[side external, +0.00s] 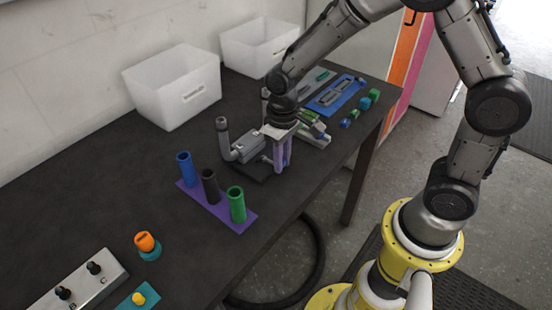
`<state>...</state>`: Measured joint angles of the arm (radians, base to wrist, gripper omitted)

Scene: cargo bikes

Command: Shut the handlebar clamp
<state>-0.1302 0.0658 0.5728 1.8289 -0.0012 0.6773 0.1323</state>
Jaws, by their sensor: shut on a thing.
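The handlebar clamp (246,149) is a grey block with a bent grey tube rising at its left, on a dark base plate on the black table. My gripper (283,163) points down at the clamp's right side. Its purple fingers are close together and shut on a part of the clamp. That part is mostly hidden by the fingers, and I cannot tell how far the clamp is open.
A purple rack (241,224) with blue, black and green tubes stands in front. Grey-and-green parts (314,130) and a blue tray (325,104) lie behind. Two white bins (172,91) line the wall. A switch box (78,283) and an orange knob (145,241) sit at front left.

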